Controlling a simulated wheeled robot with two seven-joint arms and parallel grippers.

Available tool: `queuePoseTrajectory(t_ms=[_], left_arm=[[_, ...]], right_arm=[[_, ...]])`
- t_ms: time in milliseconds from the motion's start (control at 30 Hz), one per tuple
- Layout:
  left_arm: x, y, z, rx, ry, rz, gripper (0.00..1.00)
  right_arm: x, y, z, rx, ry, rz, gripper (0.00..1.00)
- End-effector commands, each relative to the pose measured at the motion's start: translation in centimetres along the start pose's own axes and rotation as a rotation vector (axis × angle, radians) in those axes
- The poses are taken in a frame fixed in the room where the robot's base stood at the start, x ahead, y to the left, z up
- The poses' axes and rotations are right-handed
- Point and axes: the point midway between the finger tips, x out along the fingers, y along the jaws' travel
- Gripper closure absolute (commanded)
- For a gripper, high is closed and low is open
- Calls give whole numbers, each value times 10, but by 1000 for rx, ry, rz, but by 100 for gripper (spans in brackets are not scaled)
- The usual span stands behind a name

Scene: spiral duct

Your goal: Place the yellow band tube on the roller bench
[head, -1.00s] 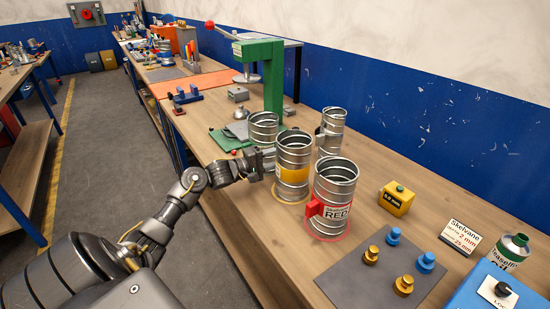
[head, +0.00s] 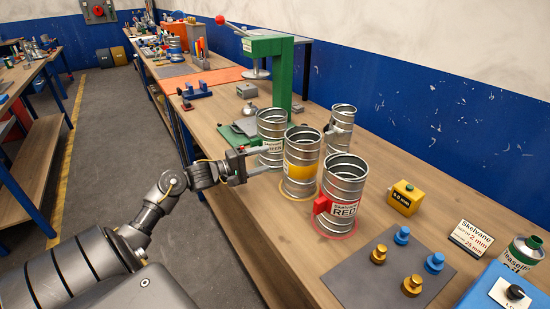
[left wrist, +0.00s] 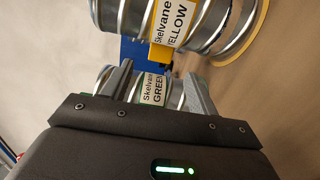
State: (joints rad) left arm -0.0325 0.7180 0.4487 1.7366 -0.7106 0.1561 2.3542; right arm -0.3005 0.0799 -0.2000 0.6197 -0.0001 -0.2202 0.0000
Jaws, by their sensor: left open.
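The yellow band tube (head: 301,165) is a ribbed metal cylinder standing upright inside a yellow ring on the wooden bench. In the left wrist view it fills the top, with its label "Skelvane YELLOW" (left wrist: 178,24). The green-labelled tube (head: 271,128) stands just behind it to the left. My left gripper (head: 258,160) is open beside these tubes, level with their lower part. In the left wrist view, the green tube (left wrist: 152,90) shows between my two fingers; I cannot tell whether they reach around it. My right gripper is out of view. I cannot pick out a roller bench.
The red tube (head: 342,190) stands close at the front right, with a red tab. A plain metal tube (head: 340,130) stands behind. A green press (head: 281,72) rises at the back. A grey mat (head: 385,272) with knobs and a yellow box (head: 405,197) lie at the right.

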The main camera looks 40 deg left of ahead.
Motion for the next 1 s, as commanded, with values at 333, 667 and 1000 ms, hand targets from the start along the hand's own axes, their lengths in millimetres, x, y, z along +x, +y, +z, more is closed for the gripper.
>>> queuePoseTrajectory(t_ms=[333, 667, 1000], left_arm=[[-38, 0, 0, 1, 0, 0, 40], [-39, 1, 0, 0, 0, 1, 40], [-38, 0, 0, 0, -1, 0, 40]], right_arm=[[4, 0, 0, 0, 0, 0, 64], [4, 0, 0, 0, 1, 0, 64], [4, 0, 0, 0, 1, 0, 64]])
